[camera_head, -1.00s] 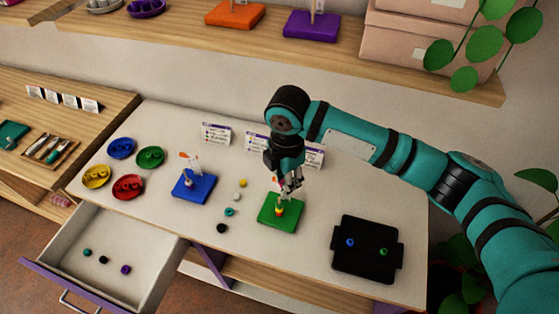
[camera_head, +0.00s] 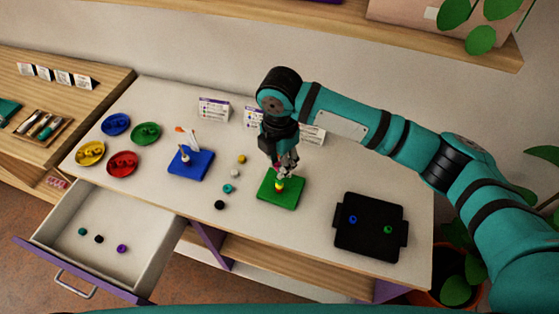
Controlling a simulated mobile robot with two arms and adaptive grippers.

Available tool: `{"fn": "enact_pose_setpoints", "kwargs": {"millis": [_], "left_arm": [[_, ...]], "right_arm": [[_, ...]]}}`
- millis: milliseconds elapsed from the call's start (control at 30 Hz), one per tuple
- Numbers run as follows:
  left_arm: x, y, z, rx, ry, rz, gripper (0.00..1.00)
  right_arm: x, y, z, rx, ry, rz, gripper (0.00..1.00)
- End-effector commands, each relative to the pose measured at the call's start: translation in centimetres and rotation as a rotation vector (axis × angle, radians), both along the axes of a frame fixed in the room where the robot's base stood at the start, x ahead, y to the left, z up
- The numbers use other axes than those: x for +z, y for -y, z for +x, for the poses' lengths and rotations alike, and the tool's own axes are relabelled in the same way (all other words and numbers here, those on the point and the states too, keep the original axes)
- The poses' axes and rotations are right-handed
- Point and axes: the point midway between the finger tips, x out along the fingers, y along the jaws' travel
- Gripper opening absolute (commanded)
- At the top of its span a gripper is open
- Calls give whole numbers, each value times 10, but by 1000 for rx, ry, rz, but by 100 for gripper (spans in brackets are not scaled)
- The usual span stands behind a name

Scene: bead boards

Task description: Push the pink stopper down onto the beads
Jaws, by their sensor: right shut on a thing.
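The green board (camera_head: 283,200) lies on the table with a short stack of beads on its peg. A yellow bead (camera_head: 280,186) shows in the stack. My right gripper (camera_head: 283,169) points down right above this stack and is shut on the pink stopper, which is mostly hidden by the fingers; only a small pinkish patch shows at their left side. I cannot tell whether the stopper touches the beads. My left gripper is not in view.
A blue board (camera_head: 190,168) stands to the left, with loose beads (camera_head: 228,188) between the boards. A black tray (camera_head: 369,247) holds a blue and a green bead at right. Coloured dishes (camera_head: 123,164) stand at left. An open drawer (camera_head: 110,215) juts out at front left.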

Motion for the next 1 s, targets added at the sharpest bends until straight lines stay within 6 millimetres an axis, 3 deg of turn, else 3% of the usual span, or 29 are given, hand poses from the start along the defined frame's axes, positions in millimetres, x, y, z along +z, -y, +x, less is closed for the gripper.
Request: {"fn": "enact_pose_setpoints", "kwargs": {"millis": [1000], "left_arm": [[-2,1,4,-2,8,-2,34]], "right_arm": [[-10,0,0,0,-1,1,11]]}}
